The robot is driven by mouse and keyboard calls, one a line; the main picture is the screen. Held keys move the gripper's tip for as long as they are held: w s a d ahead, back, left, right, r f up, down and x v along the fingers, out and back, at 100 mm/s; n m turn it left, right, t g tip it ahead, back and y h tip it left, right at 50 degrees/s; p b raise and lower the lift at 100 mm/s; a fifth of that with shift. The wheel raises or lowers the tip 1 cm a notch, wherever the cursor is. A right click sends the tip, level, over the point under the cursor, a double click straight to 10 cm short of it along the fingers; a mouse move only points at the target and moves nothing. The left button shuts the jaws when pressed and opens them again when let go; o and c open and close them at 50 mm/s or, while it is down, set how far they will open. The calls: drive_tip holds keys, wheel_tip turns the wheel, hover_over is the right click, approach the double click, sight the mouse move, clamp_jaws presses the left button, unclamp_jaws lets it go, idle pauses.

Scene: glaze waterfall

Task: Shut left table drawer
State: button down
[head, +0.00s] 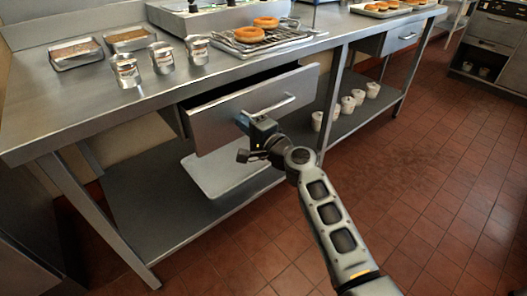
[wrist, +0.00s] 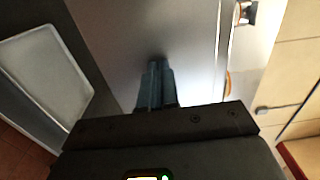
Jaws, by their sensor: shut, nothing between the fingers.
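The left table drawer (head: 215,122) is a steel drawer under the long steel table (head: 105,108). It stands pulled out, with a dark gap showing above its front panel. Its bar handle (head: 272,107) runs across the front. My gripper (head: 243,121) is at the drawer front, just below the left end of the handle. In the wrist view the fingers (wrist: 156,85) are together with nothing between them, pointing at a smooth grey panel (wrist: 150,30), which looks like the drawer front. Whether the fingertips touch it, I cannot tell.
The right drawer (head: 402,37) looks shut. Metal canisters (head: 162,58) and a donut rack (head: 262,40) stand on the table. A pale tray (head: 225,175) and several white cups (head: 347,105) are on the lower shelf. The tiled floor (head: 430,170) to the right is clear.

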drive_tip(key=b+x, duration=0.2)
drive_tip(key=x, duration=0.1)
drive_tip(key=b+x, duration=0.1)
drive_tip(key=x, duration=0.2)
drive_tip(key=shift+f+b, duration=0.2)
drive_tip(key=shift+b, duration=0.15)
drive_tip(key=shift+w+a+r+b, duration=0.15)
drive_tip(key=shift+w+a+b, duration=0.15)
drive_tip(key=shift+w, duration=0.1)
drive_tip(key=shift+r, duration=0.3)
drive_tip(key=shift+a, duration=0.1)
